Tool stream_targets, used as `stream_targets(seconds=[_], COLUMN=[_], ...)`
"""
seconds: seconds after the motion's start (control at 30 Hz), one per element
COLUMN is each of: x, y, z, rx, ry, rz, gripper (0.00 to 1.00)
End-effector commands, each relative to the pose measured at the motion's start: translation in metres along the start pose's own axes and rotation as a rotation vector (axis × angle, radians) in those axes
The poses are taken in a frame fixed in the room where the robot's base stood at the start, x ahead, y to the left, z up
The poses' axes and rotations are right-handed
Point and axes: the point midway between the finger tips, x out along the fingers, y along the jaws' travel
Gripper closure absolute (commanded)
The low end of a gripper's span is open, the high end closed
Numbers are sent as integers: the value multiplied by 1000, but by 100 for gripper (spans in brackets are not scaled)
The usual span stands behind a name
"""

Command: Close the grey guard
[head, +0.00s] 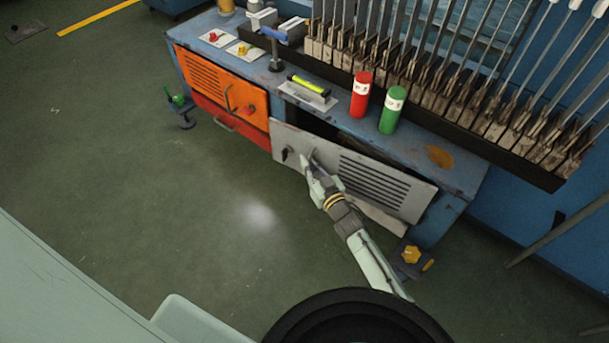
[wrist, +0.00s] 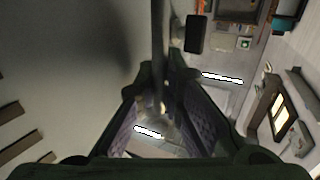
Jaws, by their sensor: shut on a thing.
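The grey guard (head: 355,170) is a slatted panel on the front of the blue machine bench. It stands ajar, with a dark gap (head: 318,125) showing along its top edge. In the wrist view the guard's grey face (wrist: 75,65) fills the left side, with some slots at the far left. My gripper (head: 313,172) is at the left part of the guard, shut on its upright handle (head: 314,157). In the wrist view the dark handle bar (wrist: 158,50) runs down between my fingers (wrist: 160,95). A black knob (head: 285,154) sits left of the handle.
An orange guard (head: 215,84) is left of the grey one. A red cylinder (head: 361,95) and a green cylinder (head: 392,110) stand on the blue bench top (head: 440,175).

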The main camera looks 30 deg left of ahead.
Motion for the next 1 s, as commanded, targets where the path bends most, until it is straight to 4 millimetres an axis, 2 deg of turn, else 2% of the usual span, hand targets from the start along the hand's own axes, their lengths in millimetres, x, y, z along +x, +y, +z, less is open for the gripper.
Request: stream_targets(seconds=[0.03,0.1,0.4,0.9,0.93,1.0], x=[4,12,29,31,31,31], y=[16,25,53,60,60,60], z=[6,5,2,2,2,2], rx=[-6,-5,-3,-1,-1,-2], ry=[-7,-4,-3,-9,-9,-8], rz=[23,45,133,153,153,153], gripper=[100,100,100,100,90,85])
